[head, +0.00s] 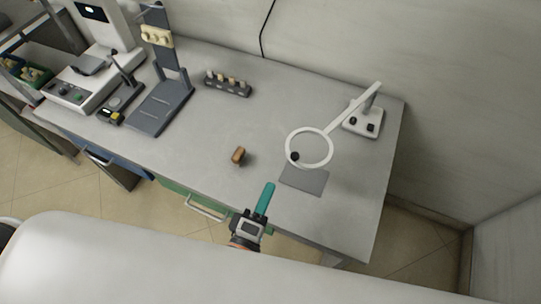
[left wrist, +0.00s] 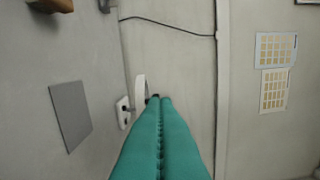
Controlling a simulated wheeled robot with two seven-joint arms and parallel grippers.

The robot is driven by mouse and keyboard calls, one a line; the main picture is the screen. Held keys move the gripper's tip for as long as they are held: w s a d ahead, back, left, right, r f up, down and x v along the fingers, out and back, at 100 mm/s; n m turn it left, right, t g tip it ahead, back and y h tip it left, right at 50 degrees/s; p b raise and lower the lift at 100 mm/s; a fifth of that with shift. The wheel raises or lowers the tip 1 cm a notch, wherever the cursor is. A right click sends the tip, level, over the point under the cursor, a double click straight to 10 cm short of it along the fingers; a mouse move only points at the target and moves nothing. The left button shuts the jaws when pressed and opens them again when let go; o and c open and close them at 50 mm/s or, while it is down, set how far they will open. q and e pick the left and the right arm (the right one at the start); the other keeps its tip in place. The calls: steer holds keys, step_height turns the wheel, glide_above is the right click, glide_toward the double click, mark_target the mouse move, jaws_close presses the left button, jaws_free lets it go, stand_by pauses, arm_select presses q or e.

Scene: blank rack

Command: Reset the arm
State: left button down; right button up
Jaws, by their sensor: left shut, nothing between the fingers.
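My left gripper (head: 265,198) has teal fingers and is over the front edge of the grey table (head: 220,125) in the head view. Its fingers are pressed together with nothing between them. In the left wrist view the shut teal fingers (left wrist: 160,102) point toward the wall. A small brown block (head: 238,155) lies on the table, up and left of the gripper and apart from it. My right gripper is in neither view.
A dark grey mat (head: 304,178) lies under a white ring lamp (head: 330,133) at the right. A small rack with several pieces (head: 228,84) stands toward the back. A grey stand (head: 161,105) and a white instrument (head: 80,85) are at the left. The table's centre is mostly clear.

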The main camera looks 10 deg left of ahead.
arm_select(q)
steer(key=s+a+f+m+g+y, duration=0.1)
steer(key=s+a+f+m+g, duration=0.2)
steer(key=a+m+g, duration=0.5)
steer(key=s+a+f+m+g+y, duration=0.2)
steer(key=s+a+f+m+g, duration=0.15)
steer(key=a+m+g, duration=0.45)
step_height(320, 180, down, 26)
steer(key=s+d+m, duration=0.1)
steer(key=s+d, duration=0.1)
steer(key=d, duration=0.1)
steer(key=s+a+f+g+b, duration=0.1)
steer(key=s+a+f, duration=0.2)
steer(key=s+f, duration=1.2)
steer(key=shift+s+a+f+m, duration=0.2)
steer(key=shift+s+f+m, duration=0.15)
steer(key=shift+f, duration=0.4)
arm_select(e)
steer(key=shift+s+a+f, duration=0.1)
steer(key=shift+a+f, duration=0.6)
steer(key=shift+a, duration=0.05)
